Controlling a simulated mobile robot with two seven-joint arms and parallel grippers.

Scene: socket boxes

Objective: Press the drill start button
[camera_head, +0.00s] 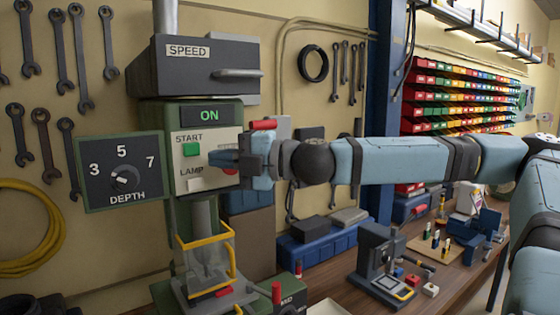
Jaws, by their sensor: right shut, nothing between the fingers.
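The drill press stands at the left, with a dark head marked SPEED (205,68) and a light control panel (185,185) below it. The green start button (191,150) sits under the START label, in plain view. A green display (208,114) above it reads ON. My right gripper (214,158) comes in from the right, in front of the panel. Its fingers are shut and empty, and the tips point left, just right of the button in the picture. I cannot tell if they touch the panel. The gripper hides part of the panel's right side. My left gripper is out of view.
A DEPTH dial box (121,171) juts out left of the panel. A yellow-framed clear guard (207,262) is below. The wooden bench (340,282) at the right holds a small dark machine (378,258) and blue boxes. Wrenches hang on the wall.

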